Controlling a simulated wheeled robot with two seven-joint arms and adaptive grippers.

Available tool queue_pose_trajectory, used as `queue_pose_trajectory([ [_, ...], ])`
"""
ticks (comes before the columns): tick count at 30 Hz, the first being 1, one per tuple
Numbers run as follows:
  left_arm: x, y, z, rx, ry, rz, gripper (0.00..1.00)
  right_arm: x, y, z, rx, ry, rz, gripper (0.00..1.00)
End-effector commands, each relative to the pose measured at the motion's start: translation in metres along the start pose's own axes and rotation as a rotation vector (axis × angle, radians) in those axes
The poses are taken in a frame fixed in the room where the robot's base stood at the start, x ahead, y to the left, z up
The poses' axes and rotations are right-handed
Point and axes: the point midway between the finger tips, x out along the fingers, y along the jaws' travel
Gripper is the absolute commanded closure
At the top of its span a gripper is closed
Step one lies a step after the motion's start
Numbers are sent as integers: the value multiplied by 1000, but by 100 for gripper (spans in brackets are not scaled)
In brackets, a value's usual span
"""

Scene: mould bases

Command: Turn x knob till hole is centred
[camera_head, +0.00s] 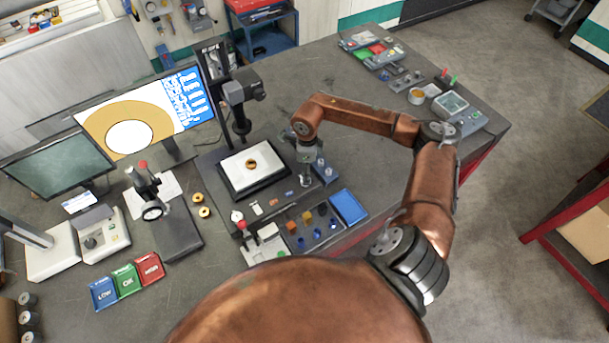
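A measuring stage (235,177) with a white plate stands under a camera head (243,88) on a column. A small brass ring (251,163) lies on the plate. The monitor (182,99) behind shows a tan ring around a white round hole, low in the picture with the ring cut off at the lower edge. My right gripper (309,158) points down at the right side of the stage, just above a small metal knob (305,180). Its fingers are too small to tell open from shut, and contact is unclear. My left gripper is not in view.
Blue, green and red trays (124,280) lie at front left. Two brass rings (203,212) lie left of the stage. A blue tray (348,206) and small coloured parts lie in front of it. The table right of my forearm holds instruments (450,104).

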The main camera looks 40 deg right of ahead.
Motion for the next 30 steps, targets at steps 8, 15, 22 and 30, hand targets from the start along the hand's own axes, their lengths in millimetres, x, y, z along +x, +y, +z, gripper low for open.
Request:
queue_pose_trajectory([
  [8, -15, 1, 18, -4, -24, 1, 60, 39, 1, 3, -2, -2, 2, 54],
  [15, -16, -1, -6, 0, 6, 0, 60, 50, 0, 1, 0, -2, 1, 54],
  [22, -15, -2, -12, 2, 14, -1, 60, 50, 0, 0, 1, -2, 0, 58],
  [30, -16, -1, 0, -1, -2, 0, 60, 50, 0, 0, 2, -2, 0, 76],
])
